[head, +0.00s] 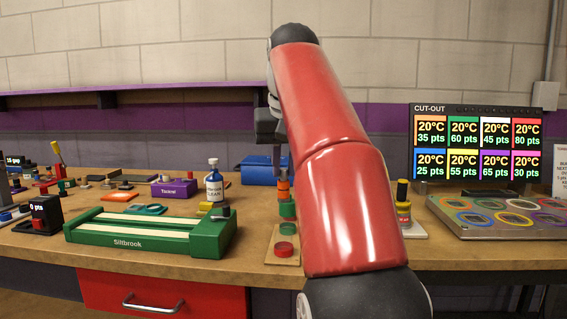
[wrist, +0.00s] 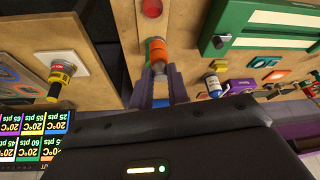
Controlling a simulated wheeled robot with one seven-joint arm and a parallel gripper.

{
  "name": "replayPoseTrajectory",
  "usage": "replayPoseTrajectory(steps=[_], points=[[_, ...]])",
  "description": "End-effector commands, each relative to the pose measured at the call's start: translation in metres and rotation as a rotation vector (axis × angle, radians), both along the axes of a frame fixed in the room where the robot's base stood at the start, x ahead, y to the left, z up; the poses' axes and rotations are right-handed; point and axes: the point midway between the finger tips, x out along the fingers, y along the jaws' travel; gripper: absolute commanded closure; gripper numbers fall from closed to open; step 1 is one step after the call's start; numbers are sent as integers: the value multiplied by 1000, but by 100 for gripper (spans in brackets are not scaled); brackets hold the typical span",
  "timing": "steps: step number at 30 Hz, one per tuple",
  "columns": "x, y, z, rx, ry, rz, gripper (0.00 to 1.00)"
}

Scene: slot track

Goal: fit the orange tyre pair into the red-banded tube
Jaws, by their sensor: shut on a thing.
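The orange tyre pair (head: 283,187) is upright between the fingertips of my gripper (head: 277,160), which is shut on it. In the wrist view the orange pair (wrist: 159,52) shows between the two purple-grey fingers. A red round top (wrist: 152,8) is at the top edge of the wrist view.
A green Siltbrook tray (head: 150,237) and a white-blue bottle (head: 214,185) stand to the left. A yellow, black and red bottle (head: 403,205) on a white pad stands to the right, by a panel of coloured rings (head: 490,228). A blue case (head: 257,172) is behind.

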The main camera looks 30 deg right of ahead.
Motion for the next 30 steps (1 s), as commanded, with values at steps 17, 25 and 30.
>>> replayPoseTrajectory(steps=[17, 25, 30], points=[[-3, 1, -46, 2, -2, 5, 100], [-3, 1, -57, 1, -4, 5, 100], [-3, 1, -56, 1, -3, 5, 100]])
